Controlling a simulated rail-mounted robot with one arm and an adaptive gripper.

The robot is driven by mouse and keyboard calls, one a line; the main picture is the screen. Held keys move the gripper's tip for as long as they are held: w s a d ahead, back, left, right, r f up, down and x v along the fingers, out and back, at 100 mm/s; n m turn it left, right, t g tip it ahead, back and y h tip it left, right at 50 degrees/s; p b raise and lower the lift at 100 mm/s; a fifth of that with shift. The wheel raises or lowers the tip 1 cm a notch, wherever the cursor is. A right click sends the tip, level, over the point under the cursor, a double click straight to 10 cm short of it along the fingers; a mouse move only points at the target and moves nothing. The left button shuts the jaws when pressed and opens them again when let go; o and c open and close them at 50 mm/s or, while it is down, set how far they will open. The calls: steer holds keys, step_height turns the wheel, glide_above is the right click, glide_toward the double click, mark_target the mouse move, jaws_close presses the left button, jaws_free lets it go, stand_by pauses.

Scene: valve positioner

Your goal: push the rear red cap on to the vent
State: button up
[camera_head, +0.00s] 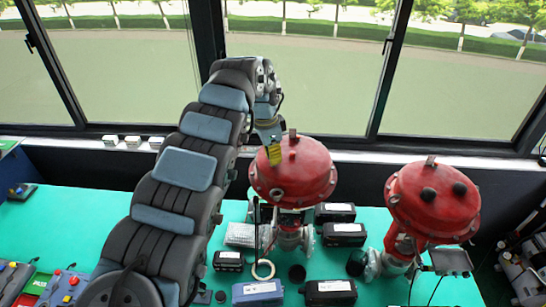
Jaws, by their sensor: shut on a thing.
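My gripper (275,154), with yellow fingertips, points down at the upper left of the left red valve actuator (305,178). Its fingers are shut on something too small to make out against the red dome. I cannot tell a separate red cap from the red actuator. A small dark round spot (293,157) shows on the dome just right of the fingertips; I cannot tell whether it is the vent. I cannot tell whether the fingertips touch the dome.
A second red actuator (410,212) with two dark round fittings on top stands to the right. Black boxes (343,234), a blue box (257,292) and a pale ring (263,269) lie on the green table (50,215). Windows are behind.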

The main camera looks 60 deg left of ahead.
steer(key=shift+f+b, duration=0.55)
steer(key=shift+f, duration=0.05)
stand_by(0.3)
steer(key=o, duration=0.8)
steer(key=shift+c, duration=0.2)
steer(key=shift+r, duration=0.1)
step_height(320, 180, up, 12)
steer(key=s, duration=0.1)
steer(key=shift+s, duration=0.3)
steer(key=shift+a, duration=0.1)
steer(key=shift+s, duration=0.1)
